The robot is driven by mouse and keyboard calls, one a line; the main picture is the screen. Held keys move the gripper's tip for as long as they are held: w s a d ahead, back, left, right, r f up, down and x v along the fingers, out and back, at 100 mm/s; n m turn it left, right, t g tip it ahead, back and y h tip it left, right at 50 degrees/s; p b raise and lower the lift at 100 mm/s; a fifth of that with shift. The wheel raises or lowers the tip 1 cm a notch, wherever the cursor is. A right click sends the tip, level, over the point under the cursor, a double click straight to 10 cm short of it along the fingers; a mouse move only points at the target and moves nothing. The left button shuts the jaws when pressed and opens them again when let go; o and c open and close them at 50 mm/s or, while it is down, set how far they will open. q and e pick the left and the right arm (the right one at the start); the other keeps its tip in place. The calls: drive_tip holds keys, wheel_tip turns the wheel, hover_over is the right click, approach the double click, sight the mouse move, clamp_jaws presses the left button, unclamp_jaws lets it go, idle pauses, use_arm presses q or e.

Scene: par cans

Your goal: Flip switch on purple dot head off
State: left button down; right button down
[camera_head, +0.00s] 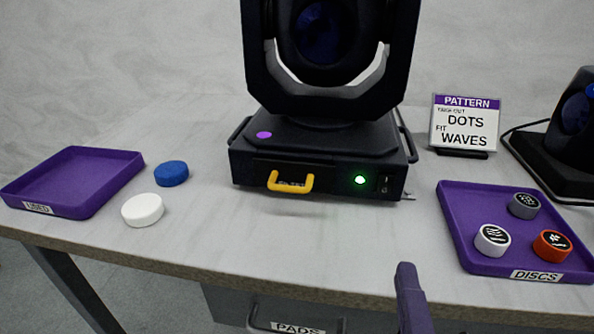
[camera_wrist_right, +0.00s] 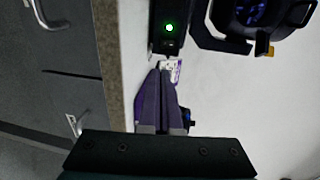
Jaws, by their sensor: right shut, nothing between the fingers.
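The black stage head with a purple dot (camera_head: 264,134) stands on the table in the middle of the head view. Its base front (camera_head: 335,178) carries a yellow handle (camera_head: 290,182), a lit green light (camera_head: 360,180) and a small dark switch (camera_head: 385,185) right of the light. The switch's position is too small to tell. My right gripper (camera_head: 406,268) is low in the head view, in front of the table edge. In the wrist view its purple fingers (camera_wrist_right: 160,68) are shut and empty, pointing toward the base near the green light (camera_wrist_right: 169,28). My left gripper is out of view.
A purple USED tray (camera_head: 112,190), a blue disc (camera_head: 171,173) and a white disc (camera_head: 142,209) lie at left. A purple DISCS tray (camera_head: 460,215) holding three discs, a PATTERN sign (camera_head: 465,124) and another black head (camera_head: 560,165) are at right. The table before the base is clear.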

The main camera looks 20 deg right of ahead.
drive_tip(key=shift+d, duration=0.1)
approach(389, 195)
drive_tip(key=b+x, duration=0.1)
drive_tip(key=x, duration=0.5)
drive_tip(key=shift+w+d+f, duration=0.1)
drive_tip(key=shift+w+d, duration=0.1)
drive_tip(key=shift+w, duration=0.15)
